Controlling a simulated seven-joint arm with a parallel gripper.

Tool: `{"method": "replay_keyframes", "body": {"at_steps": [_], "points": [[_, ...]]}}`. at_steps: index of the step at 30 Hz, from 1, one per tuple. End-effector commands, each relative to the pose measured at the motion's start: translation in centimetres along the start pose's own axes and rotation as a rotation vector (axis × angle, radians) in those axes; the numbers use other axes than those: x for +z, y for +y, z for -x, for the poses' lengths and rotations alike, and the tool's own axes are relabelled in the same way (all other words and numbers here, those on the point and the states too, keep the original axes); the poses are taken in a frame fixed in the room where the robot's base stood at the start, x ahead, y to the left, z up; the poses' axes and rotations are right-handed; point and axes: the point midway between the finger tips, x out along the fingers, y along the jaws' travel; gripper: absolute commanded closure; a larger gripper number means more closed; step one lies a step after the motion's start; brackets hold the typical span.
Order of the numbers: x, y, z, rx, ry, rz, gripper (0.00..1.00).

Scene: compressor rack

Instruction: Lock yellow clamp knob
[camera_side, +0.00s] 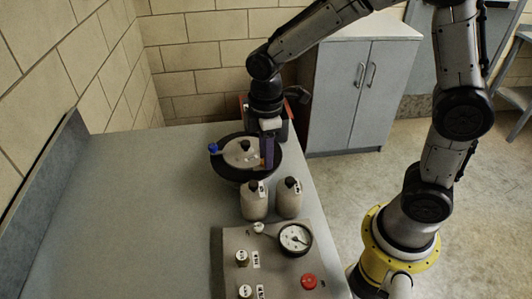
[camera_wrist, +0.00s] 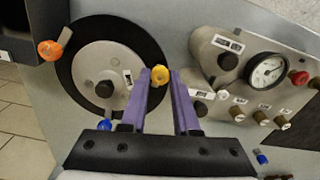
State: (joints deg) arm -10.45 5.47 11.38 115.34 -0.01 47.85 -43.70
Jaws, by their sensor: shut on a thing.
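In the wrist view, the yellow clamp knob (camera_wrist: 160,75) sits at the edge of a round grey plate (camera_wrist: 122,58) in a black ring (camera_wrist: 66,76). My gripper (camera_wrist: 161,77) has its two purple fingers shut on this knob, one fingertip on each side. In the side view my gripper (camera_side: 267,152) reaches down at the right edge of the plate (camera_side: 238,160), and the yellow knob is hidden by the fingers.
Two pale bottles (camera_side: 254,203) (camera_side: 289,200) with black caps stand just in front of the ring. Nearer is a panel with a gauge (camera_side: 295,239), a red button (camera_side: 308,281) and brass knobs. The bench's left side is clear.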

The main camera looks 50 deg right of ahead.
Motion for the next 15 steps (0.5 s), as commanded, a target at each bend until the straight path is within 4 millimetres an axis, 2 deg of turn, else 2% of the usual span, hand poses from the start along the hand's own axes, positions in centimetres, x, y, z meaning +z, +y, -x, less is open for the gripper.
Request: {"method": "replay_keyframes", "body": {"at_steps": [15], "points": [[-0.08, 0.01, 0.18, 0.002, 0.004, -0.489, 1.0]]}}
